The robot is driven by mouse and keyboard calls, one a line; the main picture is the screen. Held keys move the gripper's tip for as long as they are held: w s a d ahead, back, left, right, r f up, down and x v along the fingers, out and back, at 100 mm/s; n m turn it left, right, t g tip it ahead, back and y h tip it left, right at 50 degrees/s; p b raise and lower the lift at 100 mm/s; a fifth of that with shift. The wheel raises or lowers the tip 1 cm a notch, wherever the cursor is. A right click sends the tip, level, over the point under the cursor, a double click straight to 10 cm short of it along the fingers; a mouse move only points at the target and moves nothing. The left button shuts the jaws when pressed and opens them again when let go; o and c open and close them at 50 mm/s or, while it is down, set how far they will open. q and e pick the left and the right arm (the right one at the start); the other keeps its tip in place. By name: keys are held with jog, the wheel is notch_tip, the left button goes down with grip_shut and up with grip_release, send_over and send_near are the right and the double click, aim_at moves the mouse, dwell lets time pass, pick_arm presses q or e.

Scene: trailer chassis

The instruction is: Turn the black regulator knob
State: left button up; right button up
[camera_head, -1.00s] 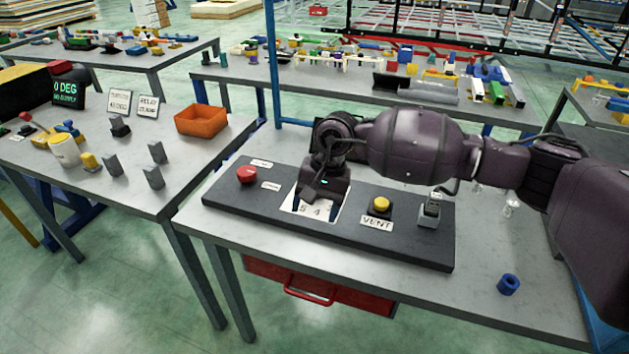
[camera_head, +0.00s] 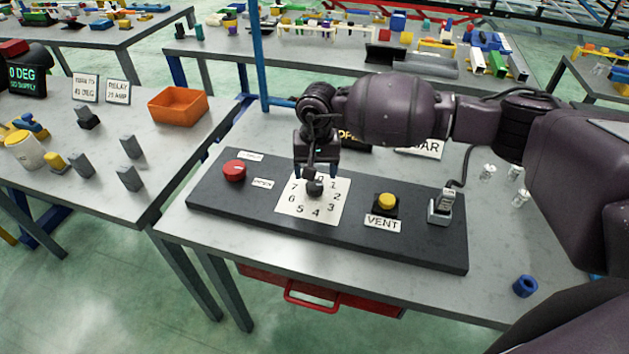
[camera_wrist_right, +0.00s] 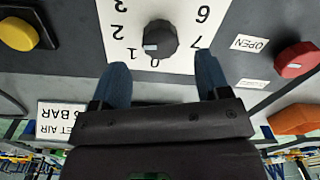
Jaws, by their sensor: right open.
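The black regulator knob (camera_head: 315,187) stands at the middle of a white dial plate (camera_head: 298,207) with numbers around it, on the dark panel. In the right wrist view the knob (camera_wrist_right: 160,39) shows a pale pointer mark turned toward the area between 0 and 1. My right gripper (camera_head: 317,172) is open just behind and above the knob. In the right wrist view its two blue fingertips (camera_wrist_right: 160,72) are apart, with the knob beyond them and centred between their lines, not gripped. My left gripper is not in view.
The dark panel (camera_head: 420,245) also bears a red knob (camera_head: 234,171), a yellow VENT button (camera_head: 387,201) and a grey switch (camera_head: 441,206). A blue ring (camera_head: 525,286) lies at the right front. An orange bin (camera_head: 178,104) stands on the left table.

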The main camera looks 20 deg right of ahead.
aim_at(315, 184)
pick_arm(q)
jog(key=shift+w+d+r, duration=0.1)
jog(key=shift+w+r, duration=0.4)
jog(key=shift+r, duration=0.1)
pick_arm(e)
jog(key=shift+f, duration=2.4)
jog(key=shift+c, duration=0.4)
jog(key=c, duration=0.9)
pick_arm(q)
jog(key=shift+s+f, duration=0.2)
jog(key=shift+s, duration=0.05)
pick_arm(e)
jog(key=shift+o, duration=0.2)
